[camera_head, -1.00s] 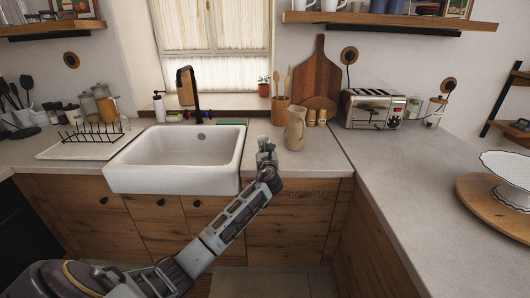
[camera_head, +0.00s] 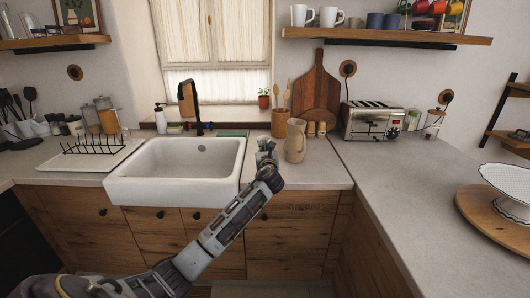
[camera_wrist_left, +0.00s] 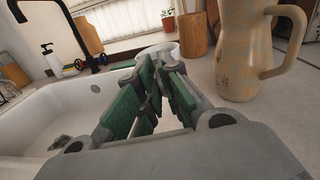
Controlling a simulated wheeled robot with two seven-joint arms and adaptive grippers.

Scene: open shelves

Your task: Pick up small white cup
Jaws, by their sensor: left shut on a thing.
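My left gripper (camera_head: 266,156) is over the counter just right of the sink. In the left wrist view its green-padded fingers (camera_wrist_left: 155,92) are closed together on a small white cup (camera_wrist_left: 163,49). Only the cup's pale rim and side show beyond the fingertips; the rest is hidden behind them. In the head view the cup is too small and covered to make out clearly. I cannot tell whether it touches the counter. My right gripper is not in view.
A beige pitcher (camera_head: 296,140) stands close to the right of my left gripper. The white sink (camera_head: 175,190) lies to its left. A toaster (camera_head: 373,121) stands farther right. White mugs (camera_head: 328,17) sit on the upper shelf (camera_head: 380,37). The right counter is largely clear.

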